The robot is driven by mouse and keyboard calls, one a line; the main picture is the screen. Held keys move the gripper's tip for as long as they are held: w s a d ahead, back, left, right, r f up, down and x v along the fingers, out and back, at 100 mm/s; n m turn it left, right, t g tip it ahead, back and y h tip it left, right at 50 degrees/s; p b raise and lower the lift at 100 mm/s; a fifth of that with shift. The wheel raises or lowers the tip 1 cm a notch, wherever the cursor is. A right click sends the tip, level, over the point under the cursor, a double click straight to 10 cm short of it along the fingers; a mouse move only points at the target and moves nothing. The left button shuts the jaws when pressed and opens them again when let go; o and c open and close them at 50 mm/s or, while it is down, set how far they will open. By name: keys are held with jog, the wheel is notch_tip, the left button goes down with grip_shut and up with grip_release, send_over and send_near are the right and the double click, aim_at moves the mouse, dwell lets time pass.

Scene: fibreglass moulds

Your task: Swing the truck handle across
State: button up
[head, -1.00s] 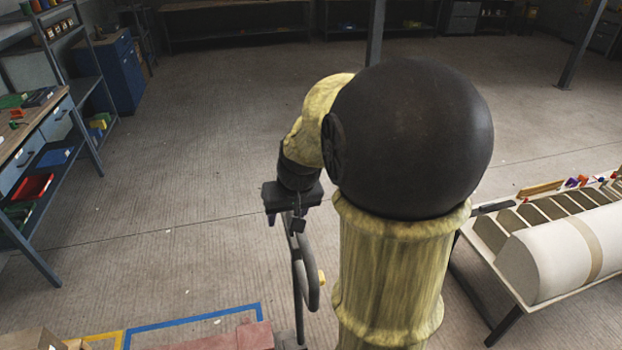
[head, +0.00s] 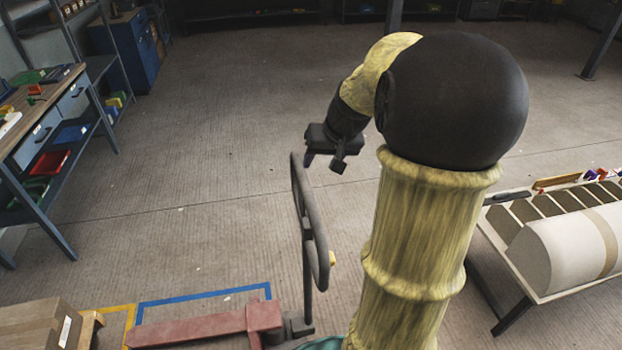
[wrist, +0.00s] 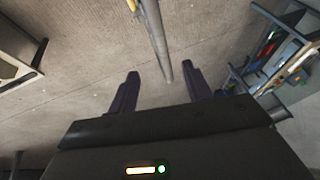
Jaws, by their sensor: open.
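The truck handle (head: 320,240) is a dark loop on an upright bar, standing at the middle of the head view. Its lower end meets the red pallet truck (head: 195,325) at the bottom. My gripper (head: 322,165) is open and empty, just right of the handle's top in the head view. In the wrist view a grey bar (wrist: 157,35), which looks like the handle, runs down from the top edge. Its end appears between my two open fingertips (wrist: 161,72); the depth between them is hard to judge. My arm hides part of the truck's base.
A cardboard box (head: 35,325) sits at lower left beside yellow and blue floor tape (head: 200,296). A workbench (head: 40,105) with bins stands at left. A table with a white mould (head: 565,255) stands at right. The floor beyond the handle is clear.

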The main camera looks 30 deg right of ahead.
aim_at(307, 187)
jog(key=p+x, duration=0.3)
jog(key=x, duration=1.3)
grip_shut()
jog(key=shift+r, duration=0.1)
dwell(1.0)
